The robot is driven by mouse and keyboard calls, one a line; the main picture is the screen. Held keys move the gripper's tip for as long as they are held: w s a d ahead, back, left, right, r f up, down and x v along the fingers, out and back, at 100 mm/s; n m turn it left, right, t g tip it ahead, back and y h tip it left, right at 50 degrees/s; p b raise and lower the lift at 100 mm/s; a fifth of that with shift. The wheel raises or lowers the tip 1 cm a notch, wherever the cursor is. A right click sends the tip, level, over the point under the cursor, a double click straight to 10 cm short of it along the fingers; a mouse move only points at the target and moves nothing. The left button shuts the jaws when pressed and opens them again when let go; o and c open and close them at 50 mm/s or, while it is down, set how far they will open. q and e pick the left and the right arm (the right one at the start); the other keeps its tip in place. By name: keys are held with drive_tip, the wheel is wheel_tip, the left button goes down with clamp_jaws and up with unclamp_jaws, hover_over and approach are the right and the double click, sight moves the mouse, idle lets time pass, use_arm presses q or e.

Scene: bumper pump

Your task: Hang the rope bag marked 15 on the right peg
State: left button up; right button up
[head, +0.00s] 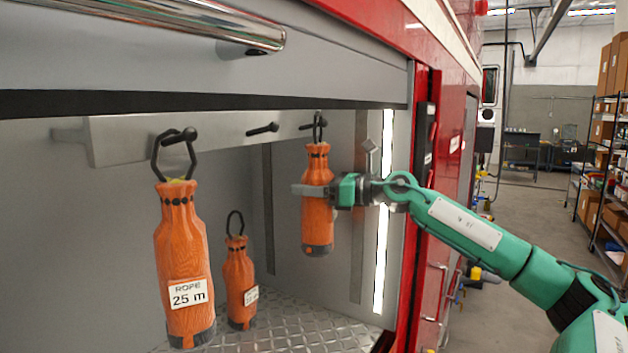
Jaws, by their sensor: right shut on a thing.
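An orange rope bag (317,220) is up at the right peg (306,127), upright, with its dark loop at the peg's tip. I cannot tell whether the loop is around the peg or only in front of it. My right gripper (318,190) is shut on this bag's upper body from the right. No label shows on it, so I cannot read its mark. Another orange bag (237,275) stands on the compartment floor, loop up, its label turned too far to read. A larger bag marked 25 m (180,250) hangs by its loop on the left peg (188,134). My left gripper is out of view.
The pegs stick out from a grey rail (225,135) inside the truck compartment. The middle peg (263,129) is bare. A raised grey door with a chrome bar (190,20) is above. The compartment's right wall and light strip (382,230) are close to my right gripper.

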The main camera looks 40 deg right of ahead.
drive_tip(key=shift+w+a+r+p, duration=0.1)
drive_tip(key=shift+w+r+p, duration=0.15)
drive_tip(key=shift+w+p, duration=0.35)
drive_tip(key=shift+w+a+f, duration=0.1)
drive_tip(key=shift+w+f, duration=0.2)
drive_tip(key=shift+f, duration=0.25)
drive_tip(key=shift+w+a+f, duration=0.1)
drive_tip(key=shift+w+f, duration=0.15)
drive_tip(key=shift+f, duration=0.3)
drive_tip(key=shift+a, duration=0.1)
drive_tip(key=o, duration=1.7)
drive_tip(key=b+v, duration=0.7)
drive_tip(key=b, duration=0.3)
drive_tip(key=shift+s+d+f+b, duration=0.15)
drive_tip(key=shift+s+d+b, duration=0.1)
drive_tip(key=shift+b, duration=0.1)
